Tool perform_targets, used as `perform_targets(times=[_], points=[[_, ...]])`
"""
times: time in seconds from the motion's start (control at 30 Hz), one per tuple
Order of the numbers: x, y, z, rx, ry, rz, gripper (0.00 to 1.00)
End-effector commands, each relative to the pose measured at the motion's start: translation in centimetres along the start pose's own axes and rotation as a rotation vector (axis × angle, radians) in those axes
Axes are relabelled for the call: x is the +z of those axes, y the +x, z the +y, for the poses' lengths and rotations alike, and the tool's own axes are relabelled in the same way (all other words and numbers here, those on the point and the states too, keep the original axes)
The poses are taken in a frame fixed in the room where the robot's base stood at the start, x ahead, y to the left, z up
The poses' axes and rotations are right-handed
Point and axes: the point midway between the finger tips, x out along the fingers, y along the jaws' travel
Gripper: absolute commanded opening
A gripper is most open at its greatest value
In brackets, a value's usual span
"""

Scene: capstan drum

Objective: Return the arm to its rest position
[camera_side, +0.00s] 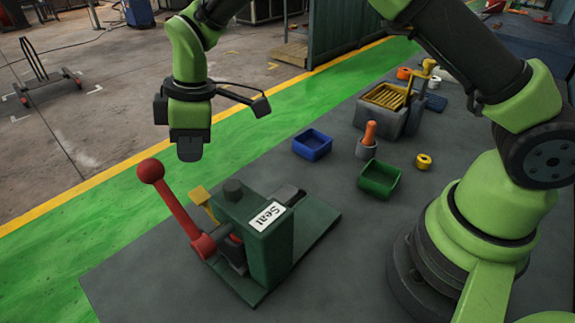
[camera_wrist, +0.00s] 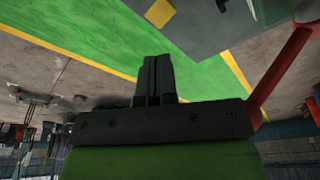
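My gripper (camera_side: 188,150) hangs in the air above and to the left of a dark green fixture (camera_side: 272,250) labelled "Seat" in the side view. In the wrist view my gripper (camera_wrist: 154,62) has its two dark fingers pressed together with nothing between them. The fixture has a red lever (camera_side: 180,210) with a ball on its raised end. The lever also shows at the right of the wrist view (camera_wrist: 284,66). The gripper is apart from both. A yellow part (camera_side: 202,199) stands beside the lever; a yellow patch (camera_wrist: 160,13) shows in the wrist view.
On the grey table top (camera_side: 140,285) stand a blue bin (camera_side: 312,145), a green bin (camera_side: 379,180), an orange-handled tool in a grey cup (camera_side: 367,147), a yellow ring (camera_side: 423,161) and a grey box with a slatted yellow top (camera_side: 388,97). The table's front left is clear.

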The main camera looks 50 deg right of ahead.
Motion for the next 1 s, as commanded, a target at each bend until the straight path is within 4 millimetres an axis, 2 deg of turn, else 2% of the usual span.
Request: perform_targets(times=[0.13,0.23,0.4,0.5,0.6,0.7,0.9,1.0], points=[[1.3,-5.7,0.2,0.042,0.153,0.055,0.0],[3.1,-10.0,-0.2,0.07,0.299,0.101,0.0],[7.0,-16.1,-2.2,0.112,0.542,0.188,0.0],[9.6,-18.8,-3.9,0.132,0.681,0.242,0.0],[12.2,-20.8,-5.9,0.149,0.821,0.301,0.0],[14.8,-22.0,-8.0,0.161,0.957,0.363,0.0],[18.8,-22.3,-11.7,0.172,1.175,0.468,0.0],[19.8,-22.0,-12.7,0.172,1.24,0.501,0.0]])
